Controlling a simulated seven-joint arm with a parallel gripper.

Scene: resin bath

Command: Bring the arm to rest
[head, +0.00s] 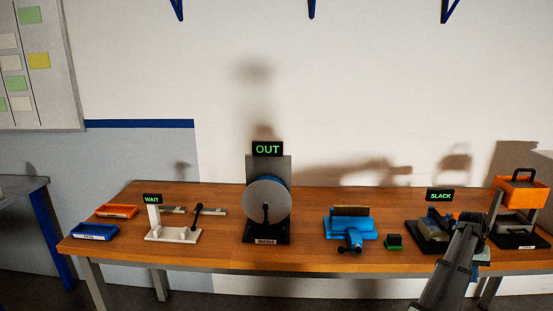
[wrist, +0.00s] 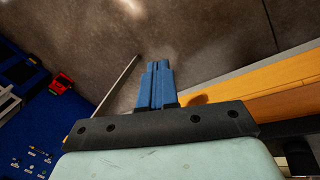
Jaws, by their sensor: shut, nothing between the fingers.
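My arm (head: 448,268) rises from the bottom edge at the lower right of the head view, in front of the wooden bench. Its end is largely hidden there behind my own links. In the wrist view my gripper (wrist: 157,82) has its two blue fingers side by side and shut, with nothing between them. The fingers point over the dark floor, beside the bench's edge, and touch nothing that I can see.
The wooden bench (head: 300,259) carries a WAIT stand (head: 172,235), an OUT wash drum (head: 266,204), a blue clamp with a brush (head: 350,225), a SLACK station (head: 428,232) and an orange box (head: 522,192). Blue (head: 95,232) and orange (head: 116,211) trays lie left. Dark floor (wrist: 215,45) is open.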

